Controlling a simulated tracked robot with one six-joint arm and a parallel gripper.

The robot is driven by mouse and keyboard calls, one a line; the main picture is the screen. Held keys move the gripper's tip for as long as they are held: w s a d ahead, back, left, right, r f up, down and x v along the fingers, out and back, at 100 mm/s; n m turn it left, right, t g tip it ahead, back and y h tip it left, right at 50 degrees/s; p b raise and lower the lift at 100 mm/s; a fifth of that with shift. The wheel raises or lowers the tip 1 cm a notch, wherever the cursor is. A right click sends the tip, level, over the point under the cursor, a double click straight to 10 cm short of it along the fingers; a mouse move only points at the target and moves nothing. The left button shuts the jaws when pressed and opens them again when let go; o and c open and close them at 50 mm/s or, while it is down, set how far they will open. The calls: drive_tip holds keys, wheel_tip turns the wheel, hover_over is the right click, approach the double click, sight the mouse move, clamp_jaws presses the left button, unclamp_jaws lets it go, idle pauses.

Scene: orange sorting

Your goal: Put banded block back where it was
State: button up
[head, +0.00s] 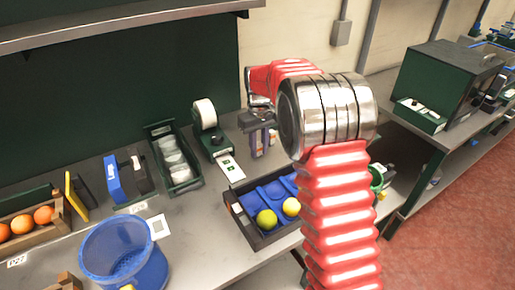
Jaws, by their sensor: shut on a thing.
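My gripper (258,122) is in the head view, left of my arm's silver joint and above the back of the bench. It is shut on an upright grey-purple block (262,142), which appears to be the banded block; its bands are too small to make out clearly. The fingertips are partly hidden, and I cannot tell whether the block touches the bench. A dark tray (238,211) with a blue divided insert stands in front of it, holding a green fruit and a yellow fruit. My arm hides the tray's right side.
A label printer (211,140) and a green crate (187,185) of bags stand left of the gripper. A blue basket (125,262), blue block (112,180) and wooden crate (62,218) of oranges are farther left. Bare bench (200,235) lies between basket and tray.

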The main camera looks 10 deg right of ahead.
drive_tip(key=shift+f, duration=0.3)
idle(0.4)
drive_tip(key=o, duration=1.5)
drive_tip(key=shift+r, duration=0.15)
drive_tip(key=shift+r, duration=3.85)
